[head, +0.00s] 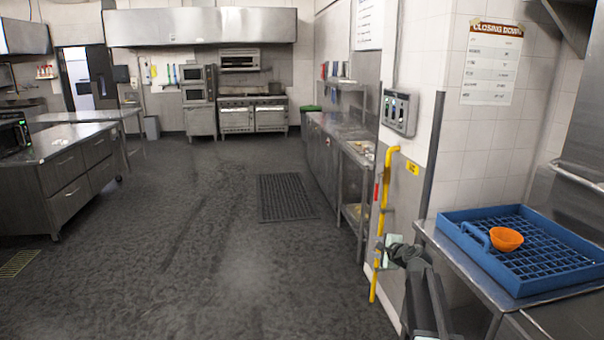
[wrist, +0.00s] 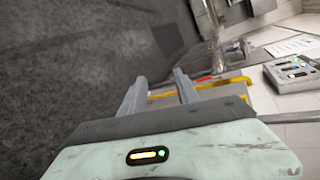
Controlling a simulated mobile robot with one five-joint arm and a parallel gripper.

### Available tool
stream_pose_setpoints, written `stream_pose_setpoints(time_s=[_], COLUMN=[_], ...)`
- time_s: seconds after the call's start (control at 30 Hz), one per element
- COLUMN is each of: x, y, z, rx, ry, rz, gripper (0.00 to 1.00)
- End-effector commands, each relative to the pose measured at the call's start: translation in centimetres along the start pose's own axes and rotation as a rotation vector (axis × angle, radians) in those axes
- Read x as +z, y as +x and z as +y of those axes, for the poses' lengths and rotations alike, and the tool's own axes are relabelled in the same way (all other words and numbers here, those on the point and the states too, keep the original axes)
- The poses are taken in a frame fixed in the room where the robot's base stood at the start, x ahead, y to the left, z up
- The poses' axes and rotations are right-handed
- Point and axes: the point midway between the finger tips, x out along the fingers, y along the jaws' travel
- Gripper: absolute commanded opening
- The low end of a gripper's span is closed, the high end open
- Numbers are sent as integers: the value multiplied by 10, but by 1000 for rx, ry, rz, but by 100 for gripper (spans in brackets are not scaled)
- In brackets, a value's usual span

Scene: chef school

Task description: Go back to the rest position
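My gripper (head: 388,250) is at the lower right of the head view, held out in front of the white wall corner and the yellow pipe (head: 384,210). In the wrist view my gripper (wrist: 159,77) shows two grey fingers spread apart with nothing held between them. The gripper is open and empty. Floor and part of the yellow pipe show beyond the fingers; I cannot tell how close the pipe is to them.
A blue dish rack (head: 468,258) holding an orange bowl (head: 506,239) sits on a steel counter (head: 466,264) at right. A steel cabinet island (head: 75,183) stands at left. Open dark floor (head: 180,230) with a black mat (head: 285,198) lies between.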

Motion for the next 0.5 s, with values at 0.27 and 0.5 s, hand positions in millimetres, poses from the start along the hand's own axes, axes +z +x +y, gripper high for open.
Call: stream_pose_setpoints(time_s=[0.27, 0.5], x=[161, 134], y=[-75, -202], z=[174, 281], rx=[485, 976], ry=[-692, -1214], rz=[-234, -440], gripper=[38, 38])
